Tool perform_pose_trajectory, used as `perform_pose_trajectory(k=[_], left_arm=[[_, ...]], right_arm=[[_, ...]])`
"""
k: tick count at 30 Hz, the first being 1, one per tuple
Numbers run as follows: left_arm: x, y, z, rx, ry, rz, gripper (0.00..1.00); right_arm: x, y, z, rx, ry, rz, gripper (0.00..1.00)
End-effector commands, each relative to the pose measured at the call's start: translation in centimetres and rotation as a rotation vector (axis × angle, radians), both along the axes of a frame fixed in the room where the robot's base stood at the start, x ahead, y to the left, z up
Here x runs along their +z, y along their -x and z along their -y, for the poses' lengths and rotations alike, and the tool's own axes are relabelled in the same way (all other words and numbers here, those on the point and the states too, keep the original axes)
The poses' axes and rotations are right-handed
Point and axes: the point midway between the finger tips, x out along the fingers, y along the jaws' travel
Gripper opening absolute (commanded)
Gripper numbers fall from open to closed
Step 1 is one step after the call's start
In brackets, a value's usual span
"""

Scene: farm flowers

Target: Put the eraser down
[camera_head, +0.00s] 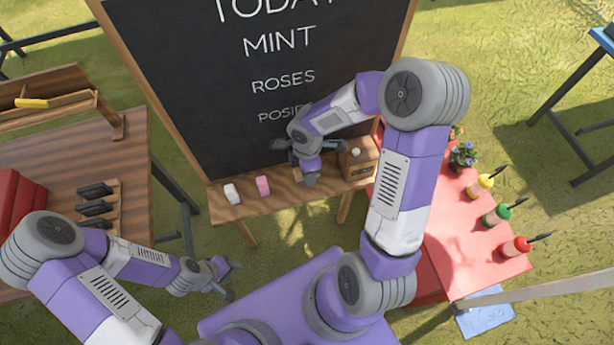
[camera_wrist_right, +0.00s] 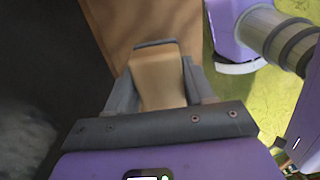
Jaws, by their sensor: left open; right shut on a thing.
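In the right wrist view the eraser (camera_wrist_right: 158,82), a tan block, sits between the two grey fingers of my right gripper (camera_wrist_right: 160,75). The gripper is shut on it. In the head view my right gripper (camera_head: 309,174) is at the wooden ledge (camera_head: 222,213) below the chalkboard (camera_head: 200,70), between a pink block and a small wooden box. The eraser is hidden or too small to tell there. I cannot tell whether it touches the ledge. My left gripper (camera_head: 226,277) is open and empty at the lower left, away from the ledge.
On the ledge stand a white block (camera_head: 232,193), a pink block (camera_head: 263,186) and a wooden box (camera_head: 358,160). A red table (camera_head: 450,240) with several coloured bottles is at the right. A wooden bench (camera_head: 60,150) is at the left.

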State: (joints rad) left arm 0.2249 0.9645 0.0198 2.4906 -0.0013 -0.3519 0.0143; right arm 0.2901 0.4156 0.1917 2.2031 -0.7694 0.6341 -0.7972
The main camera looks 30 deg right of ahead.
Motion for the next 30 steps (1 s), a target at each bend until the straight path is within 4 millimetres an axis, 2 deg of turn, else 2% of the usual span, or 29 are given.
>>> perform_pose_trajectory(k=[3,6,17,18,23,30], left_arm=[[-0.9,0.0,0.0,0.000,0.000,0.000,0.43],[-1.1,0.0,0.0,0.000,0.000,0.000,0.43],[-1.3,0.0,0.0,0.000,0.000,0.000,0.43],[-1.4,0.0,0.0,0.000,0.000,0.000,0.43],[-1.3,0.0,0.0,0.000,0.000,0.000,0.43],[-1.3,0.0,0.0,0.000,0.000,0.000,0.43]], right_arm=[[-2.4,0.1,-0.1,0.002,-0.001,-0.005,0.09],[-3.3,0.1,-0.1,0.001,-0.001,-0.003,0.09],[-3.7,0.0,0.0,0.001,0.000,0.000,0.09],[-3.7,0.0,0.0,0.001,0.000,-0.001,0.54],[-3.6,0.0,0.0,0.001,0.000,-0.001,0.78],[-3.6,0.0,0.0,0.001,0.000,-0.001,0.78]])
